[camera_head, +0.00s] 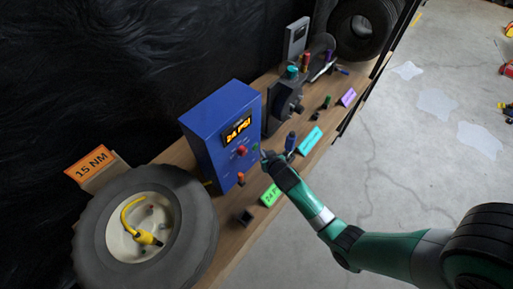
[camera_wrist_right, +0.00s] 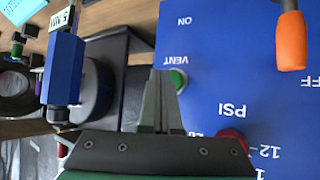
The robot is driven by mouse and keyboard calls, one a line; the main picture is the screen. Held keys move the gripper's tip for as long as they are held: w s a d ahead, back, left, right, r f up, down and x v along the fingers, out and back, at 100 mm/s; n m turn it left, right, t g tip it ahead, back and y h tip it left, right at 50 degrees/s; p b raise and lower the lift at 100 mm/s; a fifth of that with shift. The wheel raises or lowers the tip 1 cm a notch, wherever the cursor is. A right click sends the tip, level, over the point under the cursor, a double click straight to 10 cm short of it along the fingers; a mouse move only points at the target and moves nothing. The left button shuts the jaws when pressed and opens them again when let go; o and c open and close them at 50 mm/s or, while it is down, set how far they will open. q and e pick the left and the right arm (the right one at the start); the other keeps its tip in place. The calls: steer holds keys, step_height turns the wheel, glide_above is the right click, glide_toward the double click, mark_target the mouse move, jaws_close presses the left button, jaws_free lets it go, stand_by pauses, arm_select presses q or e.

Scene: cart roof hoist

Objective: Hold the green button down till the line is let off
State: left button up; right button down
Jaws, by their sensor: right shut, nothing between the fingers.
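The blue box (camera_head: 207,152) stands on the bench with a lit display (camera_head: 237,128) reading 24 PSI. Its green button (camera_head: 255,147) is on the front face; in the right wrist view the green button (camera_wrist_right: 180,80) sits by the word VENT. My right gripper (camera_head: 264,155) is shut and empty, close in front of the box; in the right wrist view its fingertips (camera_wrist_right: 162,74) are right beside the green button, partly over its edge. I cannot tell whether they touch it. A yellow line (camera_head: 132,218) with a yellow fitting lies in the wheel's hub. My left gripper is not in view.
A red button (camera_wrist_right: 232,137) is on the same face, and an orange-tipped lever (camera_wrist_right: 291,40) sticks out there. The tyred wheel (camera_head: 101,262) lies left of the box. A dark grey device (camera_head: 280,107) stands right of it. Coloured cards line the bench's front edge.

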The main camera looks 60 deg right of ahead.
steer(key=shift+w, duration=0.1)
steer(key=shift+w+d, duration=0.1)
steer(key=shift+w, duration=0.25)
steer(key=shift+w+b, duration=0.4)
steer(key=shift+b, duration=0.1)
stand_by(0.5)
steer(key=shift+s, duration=0.15)
stand_by(1.6)
steer(key=shift+s+p, duration=0.6)
steer(key=shift+s, duration=0.1)
steer(key=shift+s+a+p, duration=0.2)
steer(key=shift+s+p, duration=0.25)
steer(key=shift+s, duration=0.35)
steer(key=shift+s+a+p, duration=0.15)
steer(key=shift+s+p, duration=0.3)
steer(key=shift+s, duration=0.4)
steer(key=shift+s+a+p, duration=0.2)
steer(key=shift+s+p, duration=0.25)
steer(key=shift+s, duration=0.35)
